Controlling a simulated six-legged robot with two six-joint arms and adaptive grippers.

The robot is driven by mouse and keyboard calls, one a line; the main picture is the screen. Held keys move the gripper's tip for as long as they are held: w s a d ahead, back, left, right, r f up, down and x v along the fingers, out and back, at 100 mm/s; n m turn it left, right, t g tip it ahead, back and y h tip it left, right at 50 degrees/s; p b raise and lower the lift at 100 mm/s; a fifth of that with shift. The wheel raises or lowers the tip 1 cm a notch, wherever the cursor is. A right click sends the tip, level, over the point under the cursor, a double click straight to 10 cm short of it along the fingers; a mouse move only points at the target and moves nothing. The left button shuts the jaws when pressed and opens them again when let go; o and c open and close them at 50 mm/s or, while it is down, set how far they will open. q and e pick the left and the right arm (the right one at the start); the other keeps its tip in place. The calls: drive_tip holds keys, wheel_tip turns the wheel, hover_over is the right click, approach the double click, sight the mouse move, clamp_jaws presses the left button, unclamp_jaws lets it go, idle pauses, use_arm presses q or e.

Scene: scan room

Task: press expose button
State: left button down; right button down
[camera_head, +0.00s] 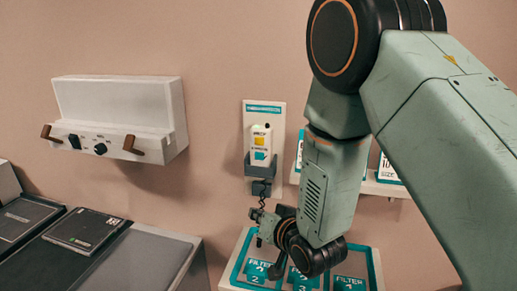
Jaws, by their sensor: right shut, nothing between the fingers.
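A white hand control (260,146) sits upright in a dark holder (260,168) on a wall plate (279,118). It has a yellow button (259,141) and a teal button (260,155) on its face. Its small lettering is too blurred to tell which one is the expose button. A coiled dark cord (262,200) hangs below the holder. My right gripper (262,221) is shut and empty, lower than the hand control in the picture and near the cord; I cannot tell whether it touches the cord. My left gripper is not in view.
A tray (233,273) with teal filter cards lies below my right gripper. A white wall unit (120,112) with two brown handles is at the left. A dark flat panel (86,231) lies on the table at lower left. A small shelf (384,187) is partly hidden by my right arm.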

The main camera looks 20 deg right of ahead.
drive_tip(key=w+a+r+m+t+y, duration=0.1)
drive_tip(key=w+r+t, duration=0.1)
drive_tip(key=r, duration=0.5)
drive_tip(key=shift+w+a+r+m+t+p, duration=0.15)
drive_tip(key=shift+w+r+m+t+p, duration=0.15)
drive_tip(key=shift+w, duration=0.25)
drive_tip(key=shift+s, duration=0.15)
